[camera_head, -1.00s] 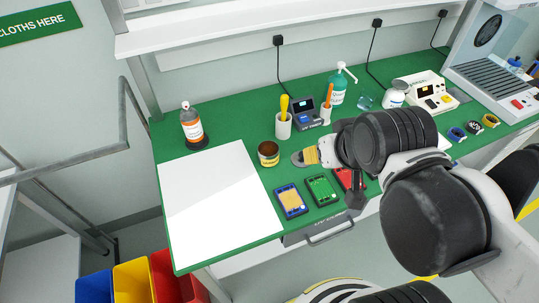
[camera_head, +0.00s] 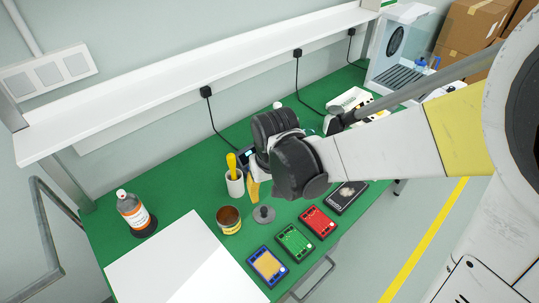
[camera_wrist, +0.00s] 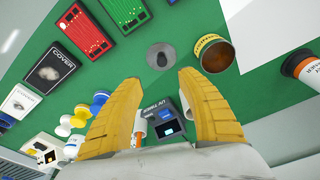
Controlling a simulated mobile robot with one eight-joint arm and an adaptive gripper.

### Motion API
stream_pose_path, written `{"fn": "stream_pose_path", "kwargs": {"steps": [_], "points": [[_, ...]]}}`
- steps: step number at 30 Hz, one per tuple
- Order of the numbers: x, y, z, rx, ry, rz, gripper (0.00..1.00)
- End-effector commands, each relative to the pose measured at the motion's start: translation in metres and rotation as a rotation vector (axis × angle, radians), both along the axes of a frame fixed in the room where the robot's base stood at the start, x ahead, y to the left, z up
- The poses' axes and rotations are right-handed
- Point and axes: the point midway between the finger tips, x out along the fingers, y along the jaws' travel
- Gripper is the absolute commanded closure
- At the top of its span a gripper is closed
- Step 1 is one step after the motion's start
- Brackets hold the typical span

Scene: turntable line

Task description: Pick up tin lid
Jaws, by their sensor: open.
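The tin lid (camera_head: 263,214) is a grey round disc with a knob, lying flat on the green bench just right of the open tin (camera_head: 229,220). In the wrist view the lid (camera_wrist: 160,56) shows beyond my fingertips, roughly centred between them, and the tin (camera_wrist: 214,53) is to its right. My gripper (camera_head: 252,187) has yellow fingers, spread apart with nothing between them. It is above the bench, apart from the lid. One finger is mostly hidden by my wrist in the head view.
Blue, green (camera_head: 294,243) and red (camera_head: 317,221) boards lie right of and below the lid. A white cup with a yellow-handled tool (camera_head: 234,183) stands behind the tin. A shelf (camera_head: 200,75) runs along the back.

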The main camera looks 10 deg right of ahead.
Motion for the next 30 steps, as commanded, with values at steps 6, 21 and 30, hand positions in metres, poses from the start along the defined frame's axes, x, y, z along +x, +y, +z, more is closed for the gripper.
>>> {"fn": "stream_pose_path", "kwargs": {"steps": [6, 21, 30], "points": [[0.004, 0.007, -0.028, -0.007, 0.022, 0.009, 0.54], [0.013, 0.011, -0.084, -0.006, 0.02, 0.009, 0.54], [0.019, 0.014, -0.117, -0.006, 0.018, 0.009, 0.54]]}}
